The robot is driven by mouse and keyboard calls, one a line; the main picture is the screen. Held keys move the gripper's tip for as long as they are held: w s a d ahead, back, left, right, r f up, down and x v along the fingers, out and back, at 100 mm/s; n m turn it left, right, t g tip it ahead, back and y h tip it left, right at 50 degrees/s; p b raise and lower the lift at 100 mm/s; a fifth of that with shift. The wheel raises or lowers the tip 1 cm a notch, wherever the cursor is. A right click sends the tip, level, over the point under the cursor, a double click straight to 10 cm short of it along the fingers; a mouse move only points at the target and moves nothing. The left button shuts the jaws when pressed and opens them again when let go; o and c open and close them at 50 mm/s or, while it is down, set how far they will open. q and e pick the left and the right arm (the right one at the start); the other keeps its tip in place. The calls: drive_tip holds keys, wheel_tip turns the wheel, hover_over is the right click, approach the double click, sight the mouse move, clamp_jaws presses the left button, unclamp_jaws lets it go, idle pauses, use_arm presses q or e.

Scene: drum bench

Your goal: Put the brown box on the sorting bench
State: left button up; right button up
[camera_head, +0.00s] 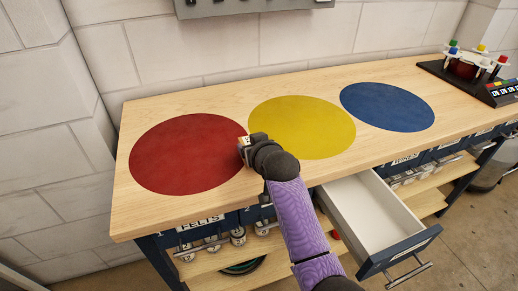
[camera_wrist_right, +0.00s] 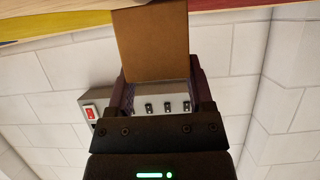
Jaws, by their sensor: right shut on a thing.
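The sorting bench (camera_head: 140,215) has a light wooden top with a red disc (camera_head: 185,155), a yellow disc (camera_head: 305,125) and a blue disc (camera_head: 388,106). My right gripper (camera_head: 244,150) is over the bench between the red and yellow discs, near the red disc's right edge. In the right wrist view, the brown box (camera_wrist_right: 150,45) is between the fingers of my right gripper (camera_wrist_right: 160,90), which is shut on it. In the head view the box is mostly hidden by the gripper. I cannot tell whether it touches the bench top. My left gripper is not in view.
An open, empty drawer (camera_head: 375,215) sticks out from the bench front, right of my arm. A dark device with coloured knobs (camera_head: 475,65) stands at the bench's far right end. Shelves with jars (camera_head: 238,236) are below. The bench top around the discs is clear.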

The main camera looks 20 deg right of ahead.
drive_tip(key=shift+f, duration=0.55)
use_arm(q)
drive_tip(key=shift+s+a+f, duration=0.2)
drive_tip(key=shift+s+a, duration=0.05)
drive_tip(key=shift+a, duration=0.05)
use_arm(e)
drive_tip(key=shift+r, duration=0.1)
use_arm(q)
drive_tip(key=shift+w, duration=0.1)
